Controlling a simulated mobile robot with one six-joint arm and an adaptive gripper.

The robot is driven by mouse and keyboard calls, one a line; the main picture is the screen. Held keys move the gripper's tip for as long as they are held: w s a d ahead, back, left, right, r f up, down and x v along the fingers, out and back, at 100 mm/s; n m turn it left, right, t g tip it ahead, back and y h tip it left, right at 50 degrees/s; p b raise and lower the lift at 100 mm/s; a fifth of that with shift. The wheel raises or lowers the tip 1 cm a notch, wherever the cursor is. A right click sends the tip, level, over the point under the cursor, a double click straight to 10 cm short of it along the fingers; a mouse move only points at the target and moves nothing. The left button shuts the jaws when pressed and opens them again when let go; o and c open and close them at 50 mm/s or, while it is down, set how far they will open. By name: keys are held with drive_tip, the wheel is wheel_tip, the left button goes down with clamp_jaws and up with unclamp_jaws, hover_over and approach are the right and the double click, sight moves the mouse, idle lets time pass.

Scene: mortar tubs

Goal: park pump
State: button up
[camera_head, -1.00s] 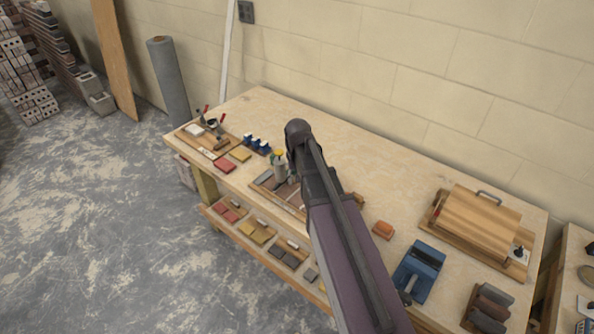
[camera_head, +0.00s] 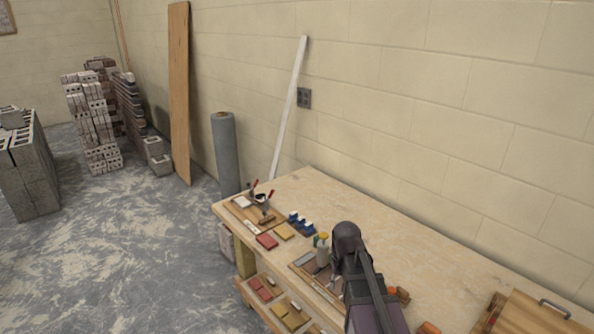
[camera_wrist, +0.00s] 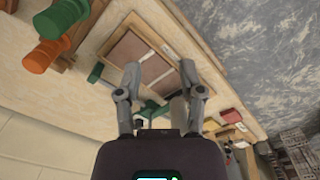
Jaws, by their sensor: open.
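I cannot tell for certain which object is the pump. A green cylinder (camera_wrist: 62,17) and an orange cylinder (camera_wrist: 40,56) lie at the upper left there.
The workbench (camera_head: 400,255) stands along a block wall. A tool board (camera_head: 240,212), blue pieces (camera_head: 300,222), a red block (camera_head: 266,241) and a yellow block (camera_head: 284,231) are near its left end. A wooden box (camera_head: 540,318) is at right. The bench's back strip is clear.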

drive_tip(key=s+a+f+n+b, duration=0.1)
drive_tip(key=s, duration=0.7)
drive_tip(key=shift+s+f, duration=0.15)
drive_tip(key=shift+f, duration=0.05)
drive_tip(key=shift+a, duration=0.1)
clamp_jaws()
drive_tip(key=w+d+f+m+t+y+b, duration=0.1)
drive_tip(key=w+d+m+t+y+b, duration=0.1)
drive_tip(key=w+d+m, duration=0.4)
drive_tip(key=w+d+f+m+t+y+b, duration=0.2)
drive_tip(key=w+d+m+t+b, duration=0.3)
drive_tip(key=w+m, duration=0.9)
drive_tip(key=shift+d+m+y+b, duration=0.4)
drive_tip(key=shift+m+y+b, duration=0.3)
drive_tip(key=shift+m, duration=3.7)
